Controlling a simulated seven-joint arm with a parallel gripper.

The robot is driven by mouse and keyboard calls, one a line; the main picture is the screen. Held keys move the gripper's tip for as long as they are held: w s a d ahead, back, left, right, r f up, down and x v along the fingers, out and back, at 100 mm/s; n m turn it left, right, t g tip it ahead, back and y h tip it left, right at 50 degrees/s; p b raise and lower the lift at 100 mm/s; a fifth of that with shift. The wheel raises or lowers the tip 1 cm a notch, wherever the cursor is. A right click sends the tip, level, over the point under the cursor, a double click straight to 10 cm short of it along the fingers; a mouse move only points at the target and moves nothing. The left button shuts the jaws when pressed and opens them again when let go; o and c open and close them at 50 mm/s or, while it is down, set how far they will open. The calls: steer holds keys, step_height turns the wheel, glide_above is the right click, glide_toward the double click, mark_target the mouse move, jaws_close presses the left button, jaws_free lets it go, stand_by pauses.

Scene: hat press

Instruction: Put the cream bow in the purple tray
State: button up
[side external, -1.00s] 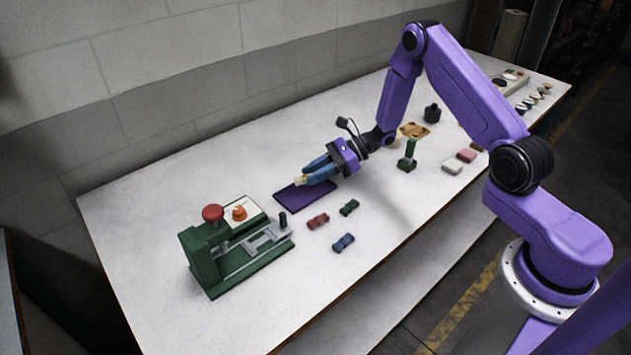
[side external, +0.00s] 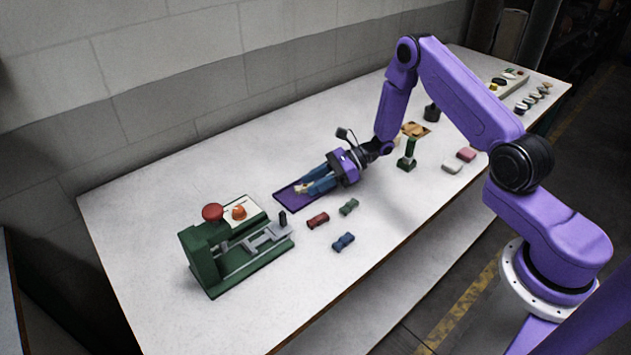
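The purple tray (side external: 284,200) is a flat dark slab lying on the white table behind the small bows. My gripper (side external: 304,187) reaches down and left over the tray, its two blue fingers low above its surface. The cream bow (side external: 301,189) is small and pale, at the fingertips and partly hidden by them. My gripper looks shut on it. The bow is at or just above the tray; I cannot tell whether it touches.
A green press (side external: 208,262) with a red knob stands left of the tray. A red bow (side external: 318,221), a green bow (side external: 349,207) and a blue bow (side external: 343,242) lie in front of it. A green stand (side external: 406,160) is to the right.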

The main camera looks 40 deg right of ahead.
steer(key=shift+r, duration=0.15)
steer(key=shift+d+r, duration=0.15)
steer(key=shift+d, duration=0.15)
steer(key=v, duration=1.1)
steer(key=shift+s+r, duration=0.1)
steer(key=shift+s, duration=0.1)
steer(key=s+a+r+n+g+h, duration=0.2)
steer(key=s+a+r+n+g, duration=0.25)
steer(key=s+a+n, duration=0.3)
steer(key=s+a+r+n+g+h, duration=0.3)
steer(key=s+a+r+n+g, duration=0.1)
steer(key=s+a+n+g, duration=0.3)
steer(key=s+d+r+n+t+h, duration=0.2)
steer(key=s+r+n+t+h, duration=0.1)
steer(key=s+n, duration=0.6)
steer(key=s+d+r+n+t+h, duration=0.2)
steer(key=s+r+n+t+h, duration=0.1)
steer(key=s+n, duration=0.5)
steer(key=r+n+h, duration=0.1)
steer(key=n, duration=0.2)
steer(key=shift+s+d+t, duration=0.25)
steer(key=shift+s+t, duration=0.1)
steer(key=shift+s, duration=0.05)
steer(key=shift+n, duration=0.25)
